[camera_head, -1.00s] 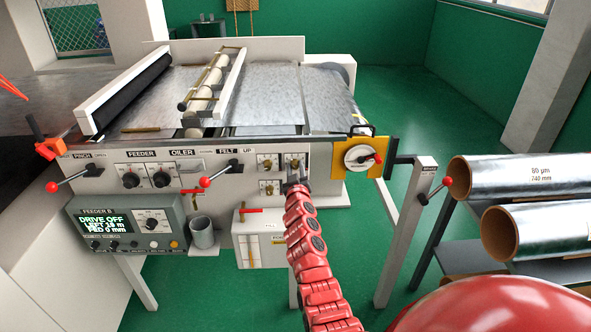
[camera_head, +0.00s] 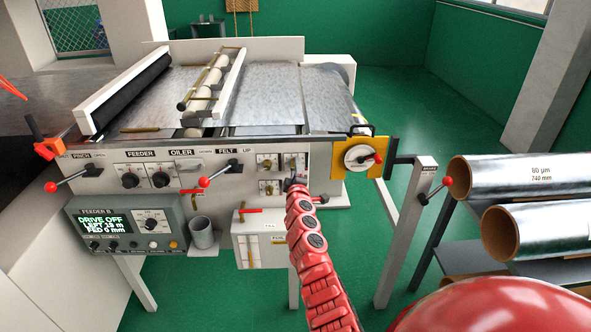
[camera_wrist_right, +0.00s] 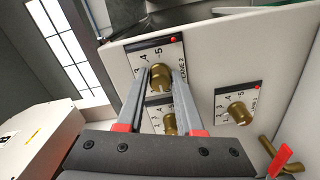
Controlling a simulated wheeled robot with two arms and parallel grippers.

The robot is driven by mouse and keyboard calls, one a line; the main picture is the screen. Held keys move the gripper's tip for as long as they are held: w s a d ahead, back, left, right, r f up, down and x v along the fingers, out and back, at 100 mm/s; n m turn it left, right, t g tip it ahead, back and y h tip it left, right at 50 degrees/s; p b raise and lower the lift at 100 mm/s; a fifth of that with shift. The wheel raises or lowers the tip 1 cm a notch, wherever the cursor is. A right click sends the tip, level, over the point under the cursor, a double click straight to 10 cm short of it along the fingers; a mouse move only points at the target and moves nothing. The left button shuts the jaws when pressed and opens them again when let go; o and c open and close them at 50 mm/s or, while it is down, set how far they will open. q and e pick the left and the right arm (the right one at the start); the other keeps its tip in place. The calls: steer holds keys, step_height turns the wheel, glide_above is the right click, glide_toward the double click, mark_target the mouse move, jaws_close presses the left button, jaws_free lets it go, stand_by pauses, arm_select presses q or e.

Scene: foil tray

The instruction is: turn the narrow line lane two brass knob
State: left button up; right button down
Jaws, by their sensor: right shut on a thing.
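A brass knob (camera_wrist_right: 159,76) sits on a dark-edged scale plate marked LANE 2 (camera_wrist_right: 177,55), with a red dot in its corner. My right gripper (camera_wrist_right: 162,74) has one finger on each side of this knob and is shut on it. In the head view, my right gripper (camera_head: 292,183) is at the group of small knob plates on the machine's front, and the red arm partly covers that area. A second brass knob (camera_wrist_right: 170,123) shows between the fingers, and a third (camera_wrist_right: 238,112) is to the right, apart from the gripper. My left gripper is out of view.
Red-balled levers (camera_head: 206,182) stick out of the front panel left of the arm. A yellow plate with a white dial (camera_head: 361,157) is to the right. Foil rolls (camera_head: 518,174) lie on a rack at right.

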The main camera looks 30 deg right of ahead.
steer(key=shift+n, duration=1)
steer(key=c, duration=0.5)
jaws_free()
steer(key=shift+c, duration=0.2)
steer(key=shift+s, duration=0.1)
